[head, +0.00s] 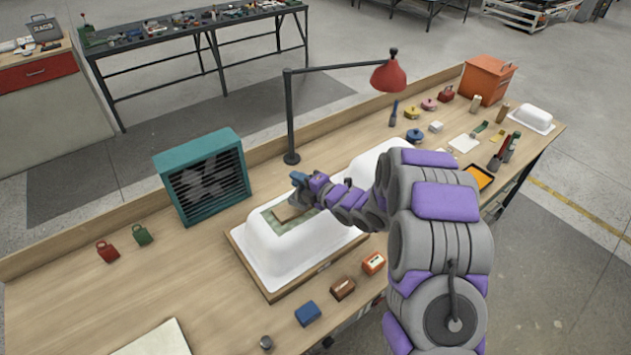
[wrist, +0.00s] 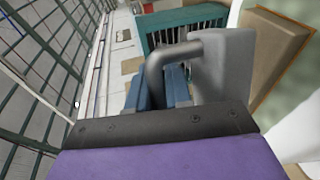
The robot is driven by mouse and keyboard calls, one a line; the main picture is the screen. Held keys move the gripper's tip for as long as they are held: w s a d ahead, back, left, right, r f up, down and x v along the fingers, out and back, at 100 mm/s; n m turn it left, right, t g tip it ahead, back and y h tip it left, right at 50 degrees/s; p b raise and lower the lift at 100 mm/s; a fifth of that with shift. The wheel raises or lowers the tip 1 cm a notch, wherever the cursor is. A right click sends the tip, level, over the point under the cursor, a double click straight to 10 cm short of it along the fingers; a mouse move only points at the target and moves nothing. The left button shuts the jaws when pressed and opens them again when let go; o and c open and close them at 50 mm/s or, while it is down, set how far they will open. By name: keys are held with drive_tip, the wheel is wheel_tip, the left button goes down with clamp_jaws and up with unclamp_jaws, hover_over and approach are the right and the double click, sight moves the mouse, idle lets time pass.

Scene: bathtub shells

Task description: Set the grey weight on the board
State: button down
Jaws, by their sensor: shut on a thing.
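The grey weight (wrist: 225,65), a block with a bent bar handle, is held in my gripper (wrist: 160,90), whose blue fingers are shut at the handle. In the head view my gripper (head: 298,180) is above the near white tub shell (head: 272,257); I cannot make out the weight clearly there. A brown board (head: 283,213) lies on a greenish patch on top of this shell, partly hidden by my arm.
A teal fan heater (head: 205,177) stands behind the shell, left of a red lamp (head: 389,75) on a black post. A second white shell (head: 372,158) is to the right. Small coloured blocks and a grey cylinder (head: 266,342) lie in front. The bench's left part is mostly clear.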

drive_tip(key=shift+w+a, duration=0.15)
drive_tip(key=shift+a, duration=0.55)
drive_tip(key=shift+w+a, duration=0.15)
drive_tip(key=shift+a, duration=0.5)
drive_tip(key=shift+a+f, duration=0.3)
drive_tip(key=shift+f, duration=0.15)
drive_tip(key=f, duration=0.3)
drive_tip(key=shift+a+b, duration=0.35)
drive_tip(key=shift+d+r, duration=0.15)
drive_tip(key=shift+d, duration=0.3)
drive_tip(key=c, duration=1.1)
unclamp_jaws()
drive_tip(key=shift+o, duration=0.3)
drive_tip(key=shift+a, duration=0.25)
